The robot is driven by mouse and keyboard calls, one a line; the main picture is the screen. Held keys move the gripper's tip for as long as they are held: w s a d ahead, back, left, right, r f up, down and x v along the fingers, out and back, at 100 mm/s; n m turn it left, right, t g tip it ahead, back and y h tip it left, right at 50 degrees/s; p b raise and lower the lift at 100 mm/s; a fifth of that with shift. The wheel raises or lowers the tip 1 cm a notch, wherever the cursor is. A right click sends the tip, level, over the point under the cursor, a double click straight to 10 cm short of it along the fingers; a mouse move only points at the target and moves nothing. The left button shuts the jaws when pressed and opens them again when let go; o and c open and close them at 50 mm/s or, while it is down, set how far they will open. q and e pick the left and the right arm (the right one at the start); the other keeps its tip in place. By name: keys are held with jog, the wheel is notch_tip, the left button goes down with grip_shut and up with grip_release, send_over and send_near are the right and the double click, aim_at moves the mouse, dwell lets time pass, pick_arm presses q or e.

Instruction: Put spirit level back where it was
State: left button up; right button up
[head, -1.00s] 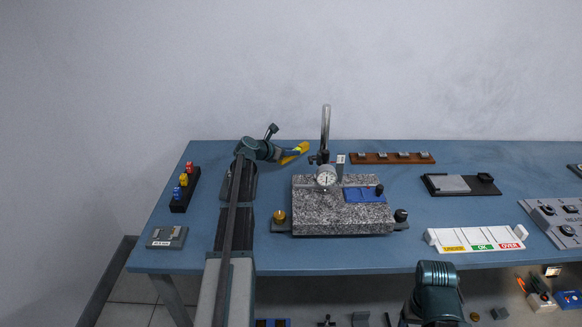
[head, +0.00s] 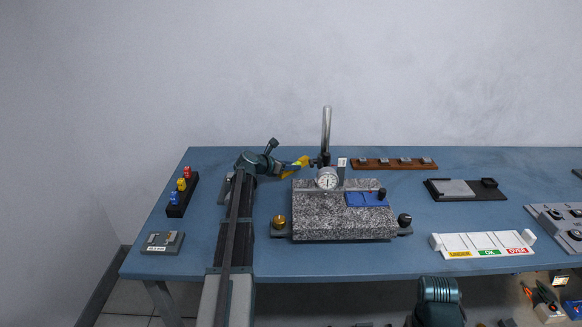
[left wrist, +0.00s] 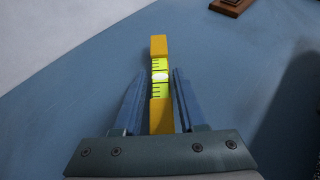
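The spirit level is a short yellow bar with a bright green-yellow vial. It shows in the head view (head: 298,165), left of the dial gauge's post and behind the granite block's left corner. In the left wrist view the spirit level (left wrist: 160,75) lies lengthwise between the blue fingers and sticks out past their tips. My left gripper (head: 286,169) is shut on it, also in the left wrist view (left wrist: 160,85). I cannot tell its height above the table. My right gripper is out of view.
A granite block (head: 330,222) with a dial gauge (head: 327,179) and upright post (head: 327,130) stands close right of the level. A wooden strip (head: 394,168) lies behind right. A black rack with coloured pieces (head: 178,196) is at left. The blue table (head: 300,260) is clear behind the arm.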

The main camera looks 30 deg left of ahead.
pick_arm(q)
jog(key=shift+o, duration=1)
jog(key=shift+r, duration=0.2)
jog(key=p+v, duration=0.5)
jog(key=v, duration=0.6)
jog(key=shift+s+a+r, duration=0.15)
jog(key=shift+s, duration=0.35)
